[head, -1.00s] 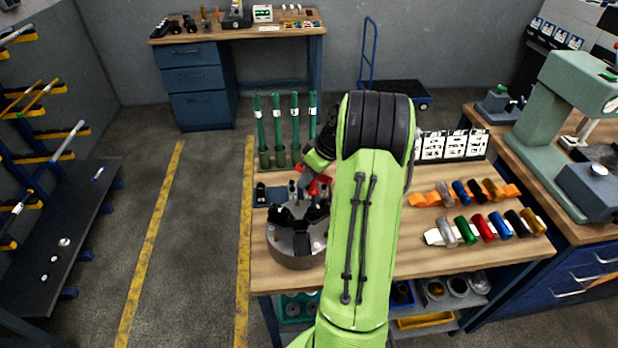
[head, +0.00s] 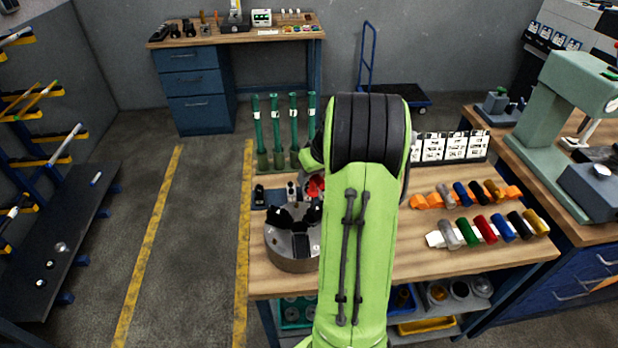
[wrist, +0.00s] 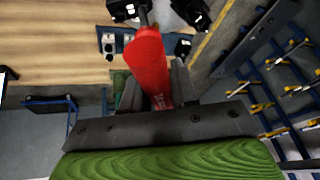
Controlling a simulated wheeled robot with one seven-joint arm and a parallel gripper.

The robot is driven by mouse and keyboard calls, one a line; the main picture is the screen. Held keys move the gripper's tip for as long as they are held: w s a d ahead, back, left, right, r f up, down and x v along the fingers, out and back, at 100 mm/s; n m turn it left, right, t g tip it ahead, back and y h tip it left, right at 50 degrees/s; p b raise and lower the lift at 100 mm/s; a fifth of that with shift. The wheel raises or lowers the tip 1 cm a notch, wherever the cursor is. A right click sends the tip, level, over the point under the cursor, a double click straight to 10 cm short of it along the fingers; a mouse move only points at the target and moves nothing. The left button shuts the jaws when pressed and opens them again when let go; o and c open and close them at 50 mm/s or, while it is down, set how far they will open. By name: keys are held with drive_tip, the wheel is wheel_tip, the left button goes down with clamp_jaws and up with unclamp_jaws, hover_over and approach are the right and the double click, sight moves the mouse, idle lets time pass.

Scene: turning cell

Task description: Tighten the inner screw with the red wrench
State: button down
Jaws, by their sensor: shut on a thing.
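The red wrench (wrist: 148,65) is held between the fingers of my gripper (wrist: 155,85), which is shut on it. Its grey shaft runs toward the top of the wrist view, near black chuck jaws (wrist: 188,10). In the head view, a bit of the red wrench (head: 315,187) shows behind my green arm, which hides most of my gripper. The round grey chuck (head: 290,250) with black jaws stands on the bench's left front, partly behind my arm. No screw can be made out, and I cannot tell whether the wrench tip touches anything.
Green upright posts (head: 276,128) stand behind the chuck. Coloured cylinders sit in an orange rack (head: 432,201) and a white rack (head: 435,239) on the right of the wooden bench (head: 420,262). A green press (head: 570,100) stands further right.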

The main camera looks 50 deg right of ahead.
drive_tip(key=shift+m, duration=0.3)
